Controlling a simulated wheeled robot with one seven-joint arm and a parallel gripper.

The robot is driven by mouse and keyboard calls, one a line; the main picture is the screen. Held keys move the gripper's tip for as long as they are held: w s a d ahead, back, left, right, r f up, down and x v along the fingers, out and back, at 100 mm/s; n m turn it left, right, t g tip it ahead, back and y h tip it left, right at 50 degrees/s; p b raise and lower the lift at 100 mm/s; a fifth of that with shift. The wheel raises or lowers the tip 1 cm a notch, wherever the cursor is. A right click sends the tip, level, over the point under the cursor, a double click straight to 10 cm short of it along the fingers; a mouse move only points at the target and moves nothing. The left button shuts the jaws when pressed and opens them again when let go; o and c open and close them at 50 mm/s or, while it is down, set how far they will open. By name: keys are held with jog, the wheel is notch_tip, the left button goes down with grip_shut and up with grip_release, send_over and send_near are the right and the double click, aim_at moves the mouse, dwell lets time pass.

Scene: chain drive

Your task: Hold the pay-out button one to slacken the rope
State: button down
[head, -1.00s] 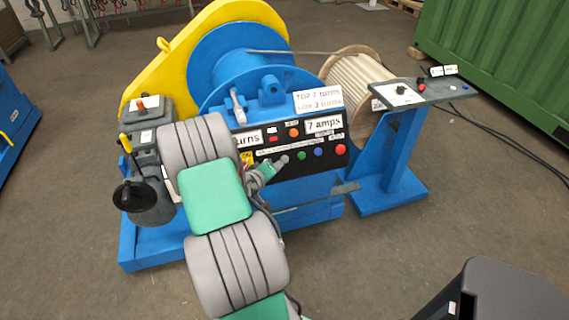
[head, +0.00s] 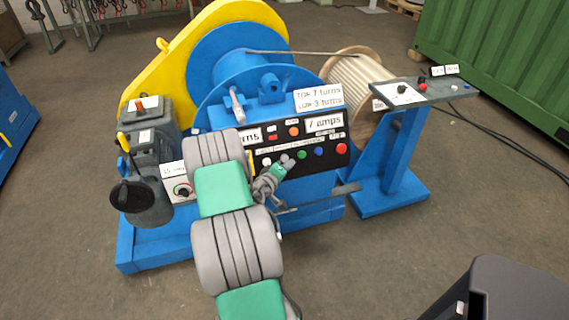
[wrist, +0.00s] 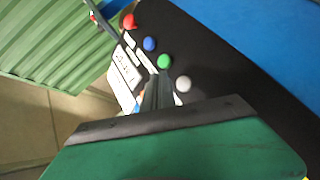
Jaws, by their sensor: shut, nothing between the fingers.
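The black control panel (head: 328,163) on the blue winch carries a row of buttons: white (head: 267,162), green (head: 302,154), blue (head: 318,151) and a larger red one (head: 341,148). Their small labels are too small to read, so I cannot tell which is pay-out. My gripper (head: 288,160) is shut and empty in front of the panel, between the white and green buttons. In the wrist view its fingers (wrist: 160,88) point at the panel beside the green button (wrist: 165,62) and white button (wrist: 183,84). Contact with a button cannot be told.
Rope (head: 300,53) runs from the winch drum to a wooden reel (head: 356,82). A pedestal shelf (head: 440,90) with small controls stands at right. A dial box (head: 180,187) and grey motor (head: 150,155) are left of my arm.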

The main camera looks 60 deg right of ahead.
aim_at(285, 158)
jog(key=shift+w+d+f+b, duration=0.45)
jog(key=shift+w+d+b, duration=0.1)
jog(key=shift+w+d, duration=0.05)
jog(key=shift+w+d+f+b, duration=0.4)
jog(key=shift+w+d+b, duration=0.1)
jog(key=shift+w+d, duration=0.1)
dwell(1.1)
jog(key=shift+w+d+f+b, duration=0.2)
jog(key=shift+d+b, duration=0.05)
jog(key=shift+b, duration=0.25)
